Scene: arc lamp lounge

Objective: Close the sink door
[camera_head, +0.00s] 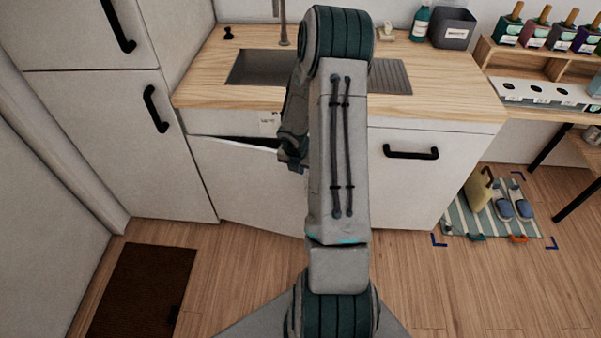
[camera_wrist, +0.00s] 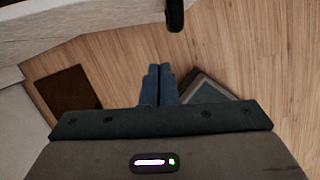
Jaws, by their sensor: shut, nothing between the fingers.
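The sink door (camera_head: 250,185) is the white left front under the sink (camera_head: 258,68). My gripper (camera_head: 293,162) is at the upper right part of this door, partly hidden by my arm. Whether it touches the door cannot be told. In the wrist view my gripper (camera_wrist: 158,70) has its two fingers together with nothing between them. A black handle end (camera_wrist: 175,14) shows ahead of the fingers, apart from them. My arm hides the door's right edge.
The right cabinet front (camera_head: 412,175) with a black handle is shut. The wooden countertop (camera_head: 440,97) is above. A dark brown mat (camera_head: 140,290) lies on the floor at left; a striped mat (camera_head: 470,222) with slippers lies at right. Floor in front of the cabinets is largely clear.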

